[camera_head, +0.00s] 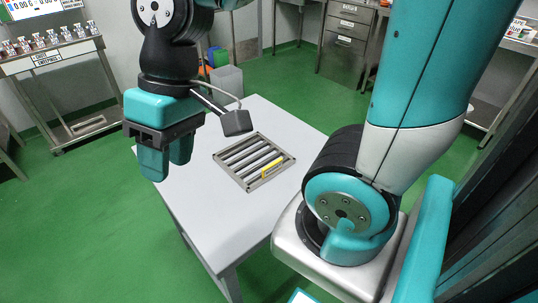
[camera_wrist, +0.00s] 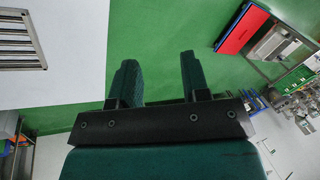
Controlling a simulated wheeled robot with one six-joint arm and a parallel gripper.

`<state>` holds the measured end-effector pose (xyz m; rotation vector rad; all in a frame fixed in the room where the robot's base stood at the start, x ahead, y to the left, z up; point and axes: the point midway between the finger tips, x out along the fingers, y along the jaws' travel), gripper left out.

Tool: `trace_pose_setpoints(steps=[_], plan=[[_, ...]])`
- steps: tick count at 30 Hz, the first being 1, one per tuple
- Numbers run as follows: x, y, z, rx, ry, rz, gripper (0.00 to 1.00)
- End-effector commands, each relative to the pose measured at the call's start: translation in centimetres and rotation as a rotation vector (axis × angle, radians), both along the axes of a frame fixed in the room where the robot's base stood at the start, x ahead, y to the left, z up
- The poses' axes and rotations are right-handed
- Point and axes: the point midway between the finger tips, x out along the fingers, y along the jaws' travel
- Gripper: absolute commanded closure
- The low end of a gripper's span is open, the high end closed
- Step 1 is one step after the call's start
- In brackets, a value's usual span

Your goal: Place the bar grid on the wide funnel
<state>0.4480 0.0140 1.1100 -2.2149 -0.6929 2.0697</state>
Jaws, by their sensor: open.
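The bar grid (camera_head: 240,172) is a grey metal frame with parallel bars and a yellow label on its near side. It lies flat on the white table (camera_head: 190,212). In the wrist view part of the bar grid (camera_wrist: 44,42) shows at the upper left, cut off by the frame edge. My gripper (camera_head: 167,160) is open and empty, with its teal fingers pointing down, left of the bar grid and apart from it. In the wrist view the fingers of my gripper (camera_wrist: 160,80) stand apart with green floor between them. I see no funnel that I can make out.
A steel bench (camera_head: 60,52) with several small items stands at the far left. A grey drawer cabinet (camera_head: 345,40) stands at the back. A grey box (camera_head: 228,82) and coloured bins are behind the table. The green floor around the table is mostly clear.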

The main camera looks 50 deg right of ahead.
Motion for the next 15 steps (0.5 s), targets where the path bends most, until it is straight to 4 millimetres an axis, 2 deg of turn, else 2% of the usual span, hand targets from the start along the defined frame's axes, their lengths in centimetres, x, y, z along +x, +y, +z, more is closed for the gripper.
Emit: trace_pose_setpoints(steps=[1,2,3,5,7,9,12,15], plan=[[2.3,-2.2,-0.4,-0.005,0.053,-0.155,0.57],[3.7,-3.8,-0.7,-0.007,0.086,-0.257,0.57],[5.3,-6.2,-1.3,-0.008,0.134,-0.403,0.57],[7.4,-10.3,-2.5,-0.004,0.21,-0.63,0.57],[8.9,-15.7,-4.2,0.006,0.298,-0.895,0.57],[9.3,-21.0,-6.1,0.024,0.385,-1.144,0.57],[8.2,-27.7,-8.9,0.055,0.498,-1.457,0.57],[6.2,-32.7,-11.4,0.088,0.591,-1.697,0.57]])
